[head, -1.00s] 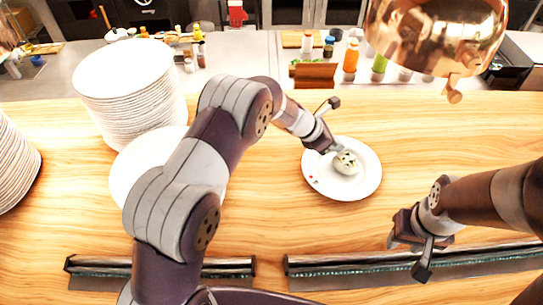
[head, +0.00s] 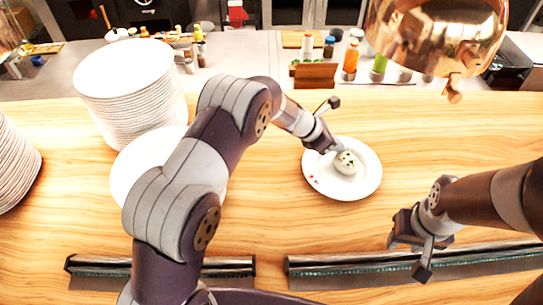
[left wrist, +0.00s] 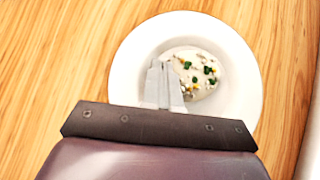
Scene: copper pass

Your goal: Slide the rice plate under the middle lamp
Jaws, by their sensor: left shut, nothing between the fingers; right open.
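The rice plate (head: 354,187) is a white round plate on the wooden counter, right of centre in the head view. A small mound of rice (head: 347,162) with green bits sits in its middle. The plate also fills the upper middle of the left wrist view (left wrist: 243,62). My left gripper (head: 336,150) is shut and empty, its tips over the plate beside the rice; I cannot tell whether they touch the plate. My right gripper (head: 408,255) is open and empty, low at the right. A copper lamp (head: 437,35) hangs at the upper right, beyond the plate.
A tall stack of white plates (head: 130,95) stands at the left, with another stack (head: 12,165) at the left edge. A white plate (head: 135,165) lies partly behind my left arm. Two dark rails (head: 340,270) line the near edge. Bottles (head: 351,58) stand at the back.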

